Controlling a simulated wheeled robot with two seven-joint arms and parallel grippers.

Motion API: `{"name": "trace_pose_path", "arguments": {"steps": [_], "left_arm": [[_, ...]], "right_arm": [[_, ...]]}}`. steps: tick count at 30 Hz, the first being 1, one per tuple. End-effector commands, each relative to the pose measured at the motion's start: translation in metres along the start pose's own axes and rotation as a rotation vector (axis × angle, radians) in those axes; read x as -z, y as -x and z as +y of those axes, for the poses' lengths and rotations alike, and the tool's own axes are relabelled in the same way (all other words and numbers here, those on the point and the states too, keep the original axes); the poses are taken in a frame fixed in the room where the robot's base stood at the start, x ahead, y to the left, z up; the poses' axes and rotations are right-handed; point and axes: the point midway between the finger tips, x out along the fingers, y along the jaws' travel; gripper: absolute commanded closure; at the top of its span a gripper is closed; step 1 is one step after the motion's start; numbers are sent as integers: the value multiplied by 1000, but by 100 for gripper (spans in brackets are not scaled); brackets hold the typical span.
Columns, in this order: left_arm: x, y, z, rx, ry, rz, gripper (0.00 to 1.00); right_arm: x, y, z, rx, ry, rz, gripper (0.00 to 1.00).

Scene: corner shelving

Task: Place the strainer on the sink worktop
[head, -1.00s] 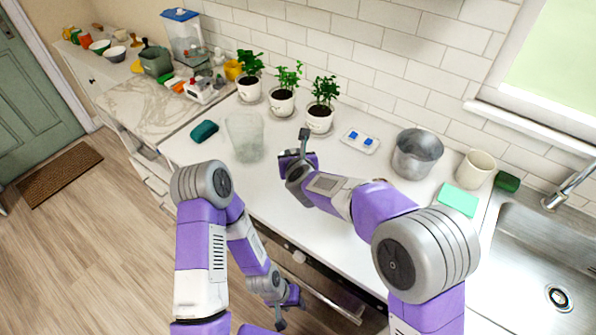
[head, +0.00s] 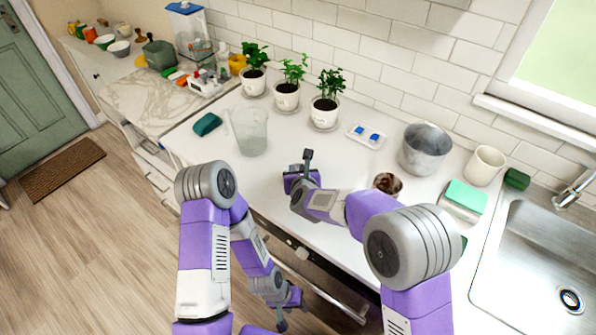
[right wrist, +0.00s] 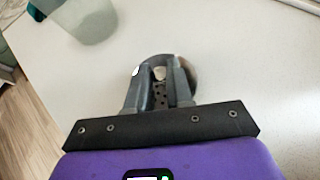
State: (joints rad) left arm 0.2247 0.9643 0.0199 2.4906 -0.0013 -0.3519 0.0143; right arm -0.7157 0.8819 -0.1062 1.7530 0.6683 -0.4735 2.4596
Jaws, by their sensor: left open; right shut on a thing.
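A small round metal piece with holes, which looks like the strainer (right wrist: 160,97), sits between the fingers of my right gripper in the right wrist view. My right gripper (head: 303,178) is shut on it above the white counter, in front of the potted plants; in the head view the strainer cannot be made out. My left gripper (head: 286,304) is open and empty, low in front of the drawers. The steel sink (head: 535,262) is at the far right, with the worktop around it partly hidden by my right arm.
A clear container (head: 248,132) stands left of my right gripper. A metal pot (head: 424,150), a cream cup (head: 485,166), a sponge (head: 467,196) and a brown-filled cup (head: 388,184) stand to the right. A small tray (head: 367,136) lies at the back. The counter's middle is clear.

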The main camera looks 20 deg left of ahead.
Motion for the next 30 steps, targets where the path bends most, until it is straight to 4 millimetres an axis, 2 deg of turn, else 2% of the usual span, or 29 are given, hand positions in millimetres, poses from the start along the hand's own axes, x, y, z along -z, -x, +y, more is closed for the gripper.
{"name": "trace_pose_path", "arguments": {"steps": [1,2,6,7,19,23,30], "left_arm": [[0,-3,-1,0,0,0,57],[0,-3,-1,0,0,0,57],[0,-2,-1,0,0,0,57],[0,-2,-1,0,0,0,57],[0,3,1,0,0,0,57],[0,2,1,0,0,0,57],[0,3,1,0,0,0,57]], "right_arm": [[2,-1,0,0,-1,0,100],[3,-1,0,0,-1,0,78],[1,-1,0,0,0,0,56],[1,-1,0,0,0,0,54],[-3,3,0,0,1,0,54],[-2,23,-1,-1,-2,-1,54],[-2,76,0,-1,0,-1,54]]}}
